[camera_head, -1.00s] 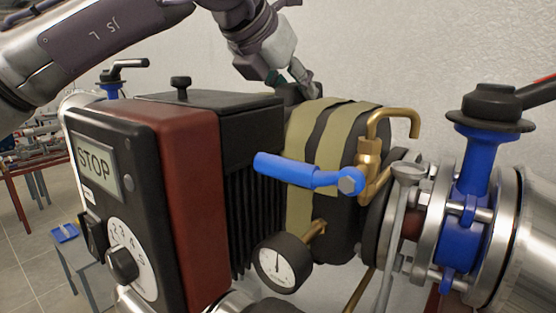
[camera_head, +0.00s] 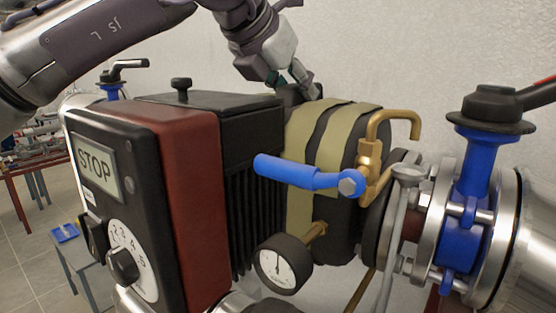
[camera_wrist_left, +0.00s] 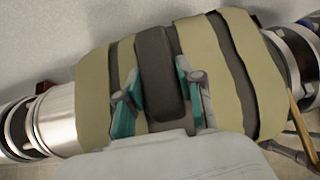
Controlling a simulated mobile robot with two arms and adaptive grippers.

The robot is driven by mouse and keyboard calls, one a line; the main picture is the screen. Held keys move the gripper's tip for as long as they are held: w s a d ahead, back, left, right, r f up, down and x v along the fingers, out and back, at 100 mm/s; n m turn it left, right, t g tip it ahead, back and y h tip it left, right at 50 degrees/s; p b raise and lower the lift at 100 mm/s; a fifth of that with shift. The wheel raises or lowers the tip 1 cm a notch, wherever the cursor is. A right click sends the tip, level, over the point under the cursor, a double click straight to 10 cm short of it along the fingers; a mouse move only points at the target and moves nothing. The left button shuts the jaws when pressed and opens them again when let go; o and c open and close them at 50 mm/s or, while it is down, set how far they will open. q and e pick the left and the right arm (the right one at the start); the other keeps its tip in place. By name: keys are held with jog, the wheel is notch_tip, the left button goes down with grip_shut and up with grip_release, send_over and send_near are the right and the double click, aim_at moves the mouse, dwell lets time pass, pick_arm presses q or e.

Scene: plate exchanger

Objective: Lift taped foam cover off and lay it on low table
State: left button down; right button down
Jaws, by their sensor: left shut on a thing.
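The foam cover (camera_head: 348,142) is dark with tan tape bands, and it sits around the body behind the brass fittings. It also shows in the left wrist view (camera_wrist_left: 205,80). My left gripper (camera_head: 303,90) reaches down from above to the top of the cover. In the left wrist view its two fingers (camera_wrist_left: 160,92) stand on either side of a dark raised block on top of the cover, and they are shut on it. The cover's underside and far side are hidden. A low grey table (camera_head: 85,262) stands on the floor at the lower left. My right gripper is not in view.
A black and red control box (camera_head: 185,185) stands close left of the cover. A blue-handled valve lever (camera_head: 300,176), a brass bent pipe (camera_head: 392,116) and a gauge (camera_head: 284,264) are in front. A blue valve (camera_head: 470,210) is right. A blue item (camera_head: 65,233) lies on the grey table.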

pick_arm(q)
jog(key=shift+w+d+r, duration=0.1)
jog(key=shift+d+r, duration=0.05)
jog(key=shift+w+d+r+p, duration=0.2)
jog(key=shift+w+r+p, duration=0.1)
jog(key=shift+r+p, duration=0.3)
jog(key=shift+s+a+r, duration=0.1)
jog(key=shift+a+r, duration=0.05)
jog(key=shift+r, duration=0.4)
jog(key=shift+s+a+r, duration=0.1)
jog(key=shift+r, duration=0.45)
jog(key=shift+w+d+r, duration=0.1)
jog(key=shift+w+r, duration=0.05)
jog(key=shift+r, duration=1.2)
